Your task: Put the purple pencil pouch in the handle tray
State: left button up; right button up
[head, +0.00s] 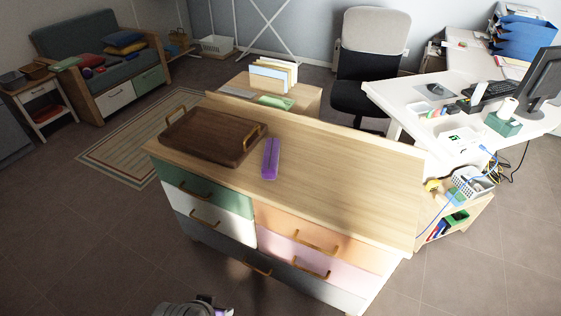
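The purple pencil pouch (271,158) lies on the wooden top of the dresser, its long side running from front to back. The handle tray (215,138) is dark brown wood with a brass-coloured handle at each end. It sits on the left part of the same top, just left of the pouch and apart from it. The tray looks empty. A small grey and dark part of my own arm shows at the bottom edge, well in front of the dresser. No gripper fingers show in the head view.
The dresser top (350,185) is clear right of the pouch, with a raised board along its back edge. A low table with files (273,75) stands behind. A white desk (450,100) with a monitor stands at right. Open floor lies in front.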

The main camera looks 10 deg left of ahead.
aim_at(214, 135)
jog(key=j+z, duration=0.1)
jog(key=z, duration=1.4)
jog(key=j, duration=0.35)
jog(key=k+j+z, duration=0.1)
jog(key=j, duration=0.2)
jog(key=k+j+z, duration=0.1)
jog(key=j, duration=0.25)
